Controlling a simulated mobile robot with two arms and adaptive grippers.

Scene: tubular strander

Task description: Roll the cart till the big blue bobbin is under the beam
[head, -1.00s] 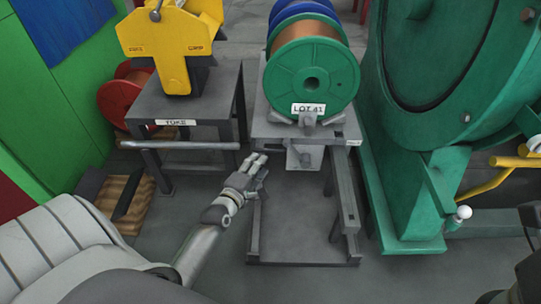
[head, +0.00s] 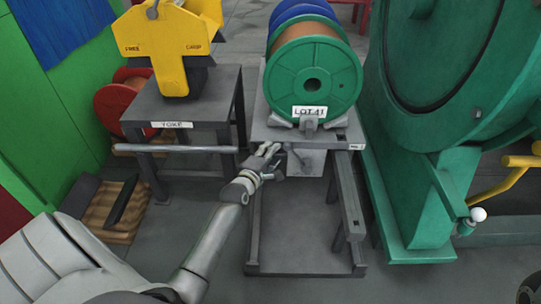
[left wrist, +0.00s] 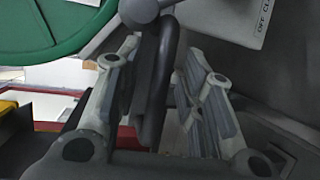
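The cart (head: 346,205) is a grey frame that carries a large green-flanged bobbin (head: 330,83) labelled LOT 41. A blue bobbin (head: 303,12) shows behind it, partly hidden and cut by the top edge. My left gripper (head: 275,160) is at the cart's near left, just below the deck. In the left wrist view its two fingers (left wrist: 158,105) are apart, with a dark bar (left wrist: 155,85) between them. A gap shows beside the bar, so I see no firm grip. I cannot identify the beam. My right gripper is not in view.
A grey table labelled YOKE (head: 188,107) with a yellow yoke (head: 168,45) stands left of the cart. A grey bar (head: 180,148) crosses its front. A big green machine (head: 415,190) stands close on the right. A red spool (head: 112,103) and a pallet (head: 112,210) lie left.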

